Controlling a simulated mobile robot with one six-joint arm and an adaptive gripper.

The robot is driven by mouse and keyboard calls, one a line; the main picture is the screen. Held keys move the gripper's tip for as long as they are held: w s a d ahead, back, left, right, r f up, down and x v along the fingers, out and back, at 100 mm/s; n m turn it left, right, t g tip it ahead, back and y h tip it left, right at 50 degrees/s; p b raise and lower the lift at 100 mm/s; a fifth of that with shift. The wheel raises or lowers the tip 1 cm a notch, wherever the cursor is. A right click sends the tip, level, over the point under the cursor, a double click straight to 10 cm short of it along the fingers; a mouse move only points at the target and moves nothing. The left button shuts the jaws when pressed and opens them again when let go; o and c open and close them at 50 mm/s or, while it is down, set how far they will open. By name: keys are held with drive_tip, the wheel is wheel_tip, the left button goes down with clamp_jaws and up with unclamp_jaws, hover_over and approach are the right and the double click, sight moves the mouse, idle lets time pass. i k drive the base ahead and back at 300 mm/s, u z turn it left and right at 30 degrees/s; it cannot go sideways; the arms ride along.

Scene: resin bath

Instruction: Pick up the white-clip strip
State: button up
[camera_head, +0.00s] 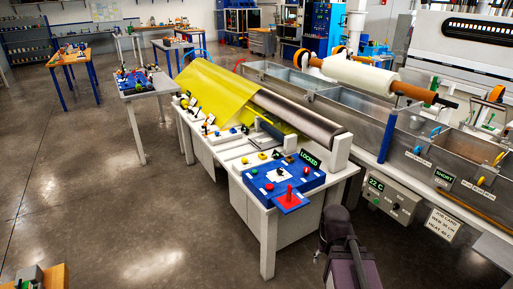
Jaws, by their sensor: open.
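I cannot single out the white-clip strip. Several small yellow, black and white pieces (208,124) lie along the left side of the white worktable, too small to tell apart. Pale flat pieces (238,149) lie near the table's middle, in front of a yellow sheet (214,88). Part of my arm, dark grey and purple, shows at the bottom, right of the table's front corner. My gripper's fingers do not show.
A blue control panel (268,184) with a red handle and a "LOCKED" sign (309,159) is at the table's front end. A long metal bath (350,98) with a white roll (360,75) runs along the right. The floor (100,190) at the left is open.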

sight(258, 140)
drive_tip(key=z, duration=0.4)
drive_tip(key=k, duration=0.2)
drive_tip(key=u, duration=1.55)
drive_tip(key=i, duration=2.5)
drive_tip(key=u, duration=0.05)
